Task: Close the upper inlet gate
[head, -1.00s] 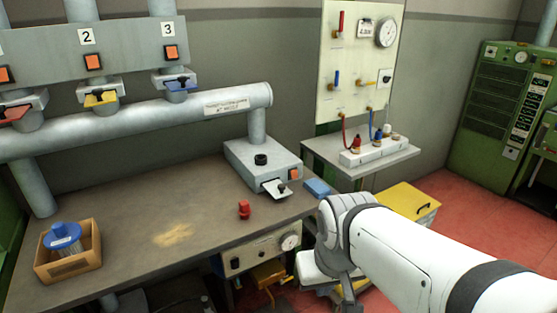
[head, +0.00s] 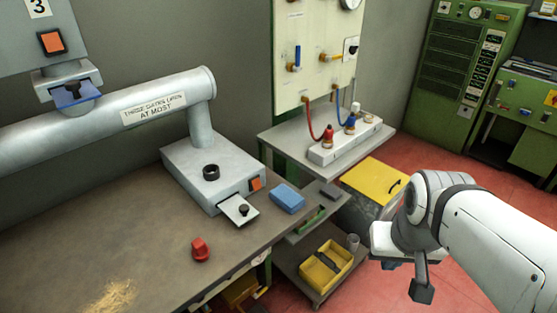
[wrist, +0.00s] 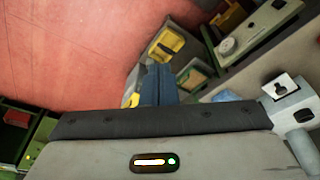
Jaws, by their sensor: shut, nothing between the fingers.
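A grey box (head: 215,165) stands at the pipe's end on the bench. A metal slide plate with a black knob (head: 240,209) sticks out of its front; the plate also shows in the wrist view (wrist: 279,87). A blue gate plate (head: 75,97) sits in a holder on the pipe under the number 3 sign. I cannot tell which of these is the upper inlet gate. My gripper (wrist: 158,85) is shut and empty, its fingers pointing away over the floor and shelf. In the head view my arm is right of the bench, well apart from both plates.
A red knob-like piece (head: 201,249) and a blue block (head: 287,198) lie on the bench. A side shelf holds a white strip (head: 345,143) with red and blue plugs. A yellow lidded box (head: 373,186) and a yellow tray (head: 326,266) are near my arm. Red floor is open at the right.

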